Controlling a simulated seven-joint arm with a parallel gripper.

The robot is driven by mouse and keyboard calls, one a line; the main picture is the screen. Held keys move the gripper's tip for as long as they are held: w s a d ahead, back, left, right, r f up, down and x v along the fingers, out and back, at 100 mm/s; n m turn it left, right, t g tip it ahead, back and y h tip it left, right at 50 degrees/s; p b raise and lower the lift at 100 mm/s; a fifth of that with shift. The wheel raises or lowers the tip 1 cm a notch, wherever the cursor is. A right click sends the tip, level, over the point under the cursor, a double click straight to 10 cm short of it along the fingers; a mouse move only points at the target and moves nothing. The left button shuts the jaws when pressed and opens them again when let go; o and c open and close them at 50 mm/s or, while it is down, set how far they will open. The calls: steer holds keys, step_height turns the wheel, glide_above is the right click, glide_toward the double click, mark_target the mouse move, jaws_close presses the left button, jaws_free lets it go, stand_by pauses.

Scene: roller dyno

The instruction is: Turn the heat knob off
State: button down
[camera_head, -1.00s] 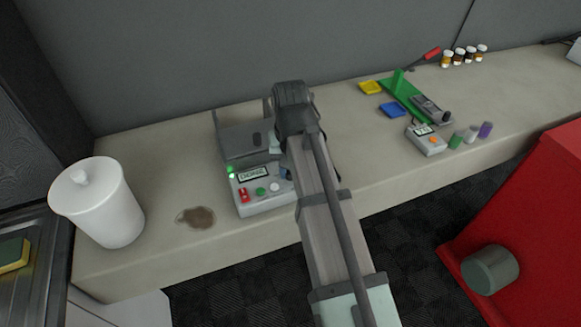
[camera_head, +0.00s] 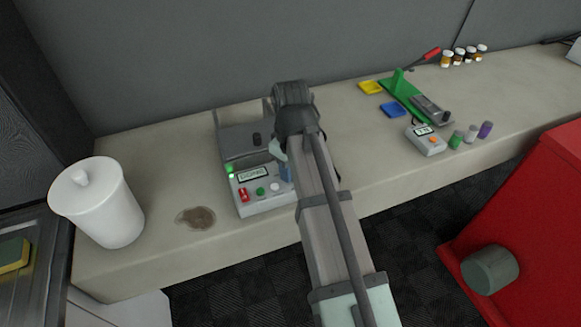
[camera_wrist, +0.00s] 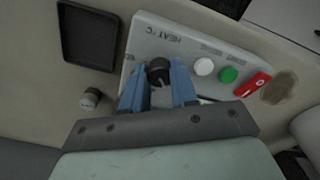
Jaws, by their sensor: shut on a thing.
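The heat knob (camera_wrist: 158,71) is black with a pale pointer mark. It sits on the light grey control box (camera_wrist: 150,35), by the upside-down "HEAT °C" lettering in the wrist view. My gripper (camera_wrist: 160,80) has blue fingers, one on each side of the knob, and is shut on it. In the head view, the control box (camera_head: 240,206) shows a lit display, a red switch, a green button and a white button.
A white lidded canister (camera_head: 98,205) and a brown stain (camera_head: 195,217) are to the left on the bench. A green stand (camera_head: 400,90), a small grey meter (camera_head: 426,141) and several vials are to the right. In the wrist view, a white button (camera_wrist: 203,66) sits close to one finger.

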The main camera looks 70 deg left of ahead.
steer(key=shift+n, duration=0.4)
steer(key=c, duration=0.9)
jaws_free()
steer(key=shift+o, duration=0.2)
steer(key=shift+r, duration=0.1)
step_height(320, 180, up, 14)
steer(key=shift+w+f, duration=0.1)
steer(key=shift+f, duration=0.1)
